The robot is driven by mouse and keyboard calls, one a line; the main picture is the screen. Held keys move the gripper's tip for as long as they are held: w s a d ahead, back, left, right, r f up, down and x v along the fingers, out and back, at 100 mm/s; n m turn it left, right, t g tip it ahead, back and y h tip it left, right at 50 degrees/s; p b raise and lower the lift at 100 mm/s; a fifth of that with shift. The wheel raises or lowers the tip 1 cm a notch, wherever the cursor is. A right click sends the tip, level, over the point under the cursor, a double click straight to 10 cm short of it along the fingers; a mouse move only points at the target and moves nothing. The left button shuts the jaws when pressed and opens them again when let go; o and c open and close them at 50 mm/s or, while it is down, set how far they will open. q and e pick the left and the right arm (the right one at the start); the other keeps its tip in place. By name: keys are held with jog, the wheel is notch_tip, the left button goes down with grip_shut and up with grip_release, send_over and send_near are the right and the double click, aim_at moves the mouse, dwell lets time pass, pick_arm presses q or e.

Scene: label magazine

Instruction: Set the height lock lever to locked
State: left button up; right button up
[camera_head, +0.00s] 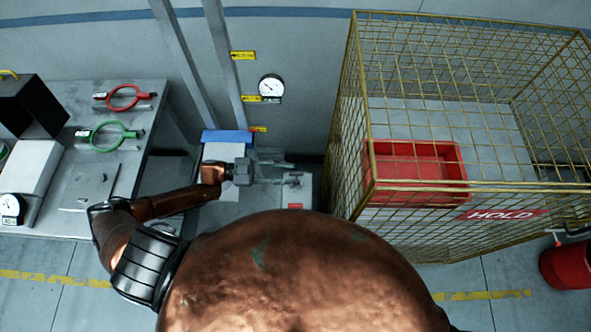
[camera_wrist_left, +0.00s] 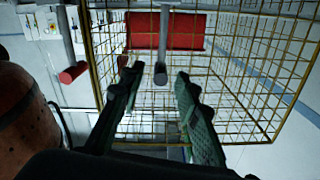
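My left gripper (camera_head: 274,168) reaches in from the left over a grey floor unit (camera_head: 222,152) with a blue top edge. Its fingers point right. In the left wrist view, its two green fingers (camera_wrist_left: 162,95) are apart with nothing held between them. A small grey lever-like part (camera_head: 294,181) stands on the unit just right of and below the fingers in the head view. In the wrist view, a grey rod with a dark end (camera_wrist_left: 160,74) shows between the fingertips, and a red-ended rod (camera_wrist_left: 74,72) is at left. I cannot tell which is the height lock lever, nor its setting. My right gripper is not in view.
A yellow mesh cage (camera_head: 350,120) with a red tray (camera_head: 418,186) and a HOLD sign stands at right. A bench (camera_head: 100,190) with red and green ring tools is at left. Two grey posts (camera_head: 222,60) and a gauge (camera_head: 271,87) are behind.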

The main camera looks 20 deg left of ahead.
aim_at(295, 173)
pick_arm(q)
jog(key=shift+x, duration=1.6)
grip_shut()
